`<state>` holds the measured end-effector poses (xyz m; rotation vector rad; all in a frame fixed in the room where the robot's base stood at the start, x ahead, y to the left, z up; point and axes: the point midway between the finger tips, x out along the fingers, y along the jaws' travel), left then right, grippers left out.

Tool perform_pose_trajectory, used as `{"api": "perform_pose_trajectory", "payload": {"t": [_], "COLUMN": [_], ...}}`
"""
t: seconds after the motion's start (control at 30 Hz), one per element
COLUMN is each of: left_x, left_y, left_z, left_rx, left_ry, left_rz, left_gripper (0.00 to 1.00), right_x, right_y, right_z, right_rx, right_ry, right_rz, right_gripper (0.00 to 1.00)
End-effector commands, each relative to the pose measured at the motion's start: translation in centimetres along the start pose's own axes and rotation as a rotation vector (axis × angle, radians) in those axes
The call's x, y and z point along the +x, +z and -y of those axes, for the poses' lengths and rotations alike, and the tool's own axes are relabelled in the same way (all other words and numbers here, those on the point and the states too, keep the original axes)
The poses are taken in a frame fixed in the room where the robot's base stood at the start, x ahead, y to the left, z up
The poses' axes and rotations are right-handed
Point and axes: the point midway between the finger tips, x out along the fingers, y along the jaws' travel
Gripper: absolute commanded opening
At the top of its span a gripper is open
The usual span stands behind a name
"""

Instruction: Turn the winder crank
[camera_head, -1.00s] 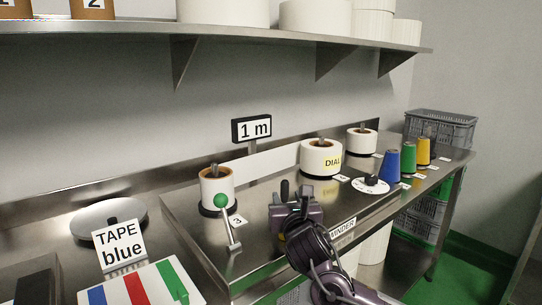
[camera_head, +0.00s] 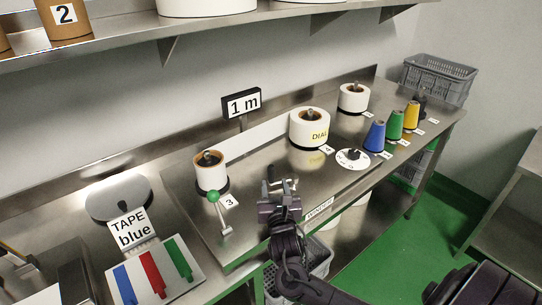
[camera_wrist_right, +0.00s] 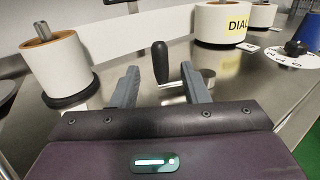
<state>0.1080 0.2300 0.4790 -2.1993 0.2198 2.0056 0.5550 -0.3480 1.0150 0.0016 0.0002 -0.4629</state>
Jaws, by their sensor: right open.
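The winder's crank shows in the right wrist view as an upright black handle (camera_wrist_right: 160,62) with a silver crank arm (camera_wrist_right: 197,77) to its right. My right gripper (camera_wrist_right: 160,78) is open, its two grey fingers on either side of the handle in that view. I cannot tell whether either finger touches it. In the head view my right gripper (camera_head: 281,187) is over the front of the steel bench, hiding much of the crank. The WINDER label (camera_head: 318,209) is on the bench edge to its right. My left gripper is not in view.
A green-knobbed lever (camera_head: 213,196) and a white roll (camera_head: 211,173) stand left of the gripper. The DIAL roll (camera_head: 309,127), white dial (camera_head: 352,158) and blue, green and yellow cones (camera_head: 374,136) stand right. A 1 m sign (camera_head: 241,103) is behind.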

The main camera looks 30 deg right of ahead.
Motion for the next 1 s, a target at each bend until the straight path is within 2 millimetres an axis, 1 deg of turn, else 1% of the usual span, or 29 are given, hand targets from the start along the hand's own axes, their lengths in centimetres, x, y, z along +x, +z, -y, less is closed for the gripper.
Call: {"api": "perform_pose_trajectory", "payload": {"t": [0.07,0.13,0.4,0.5,0.6,0.73,0.93,1.0], "left_x": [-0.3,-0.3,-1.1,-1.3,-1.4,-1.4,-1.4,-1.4], "left_y": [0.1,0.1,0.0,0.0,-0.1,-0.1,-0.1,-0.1], "left_z": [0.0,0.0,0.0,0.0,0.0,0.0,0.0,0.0], "left_rx": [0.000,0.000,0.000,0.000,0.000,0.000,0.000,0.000], "left_ry": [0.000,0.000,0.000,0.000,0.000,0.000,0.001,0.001], "left_rz": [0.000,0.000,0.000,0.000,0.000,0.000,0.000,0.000], "left_gripper": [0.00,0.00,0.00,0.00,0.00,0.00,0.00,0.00], "right_x": [0.2,0.9,5.2,6.5,7.3,7.7,7.7,7.7], "right_y": [0.1,0.1,0.2,0.1,0.1,-0.1,-0.1,-0.1], "right_z": [0.1,0.1,0.1,0.1,0.0,0.0,0.1,0.1], "right_rx": [-0.002,-0.002,-0.001,-0.001,-0.001,-0.001,-0.001,-0.001], "right_ry": [-0.003,-0.004,-0.004,-0.004,-0.002,-0.002,-0.002,-0.002], "right_rz": [0.001,0.002,0.002,0.003,0.001,0.000,0.000,0.000], "right_gripper": [0.41,0.41,0.41,0.41,0.41,0.41,0.41,0.32]}}
